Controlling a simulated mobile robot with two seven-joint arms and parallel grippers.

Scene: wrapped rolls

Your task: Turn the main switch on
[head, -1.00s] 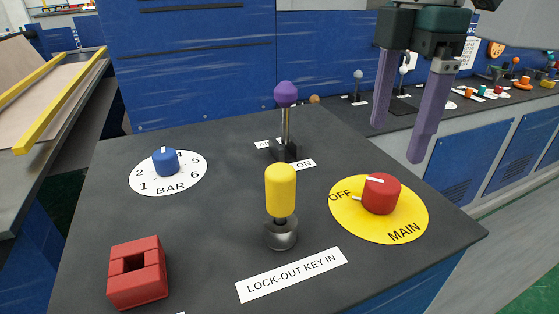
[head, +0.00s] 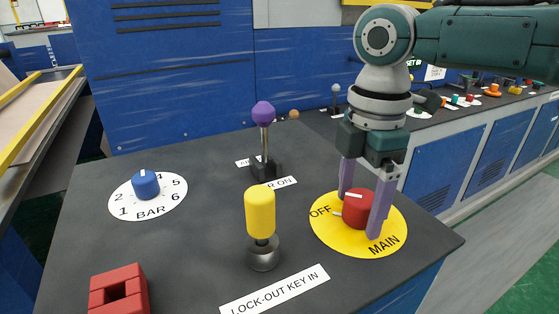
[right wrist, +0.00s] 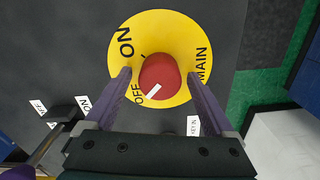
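The main switch is a red knob (head: 356,210) on a yellow disc (head: 330,240) marked OFF and MAIN. In the right wrist view, the knob (right wrist: 158,76) sits between ON and OFF lettering on the disc (right wrist: 177,29). Its white line points toward OFF. My right gripper (head: 360,212) is open and points down, with one purple finger on each side of the knob. In the right wrist view, gaps show between the knob and the fingers of this gripper (right wrist: 159,75). My left gripper is not in view.
A yellow lock-out key (head: 260,212) stands upright left of the switch. A purple-topped lever (head: 263,114) stands behind it. A blue pressure knob (head: 146,184) and a red square block (head: 119,291) are farther left. The panel's right edge lies just beyond the disc.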

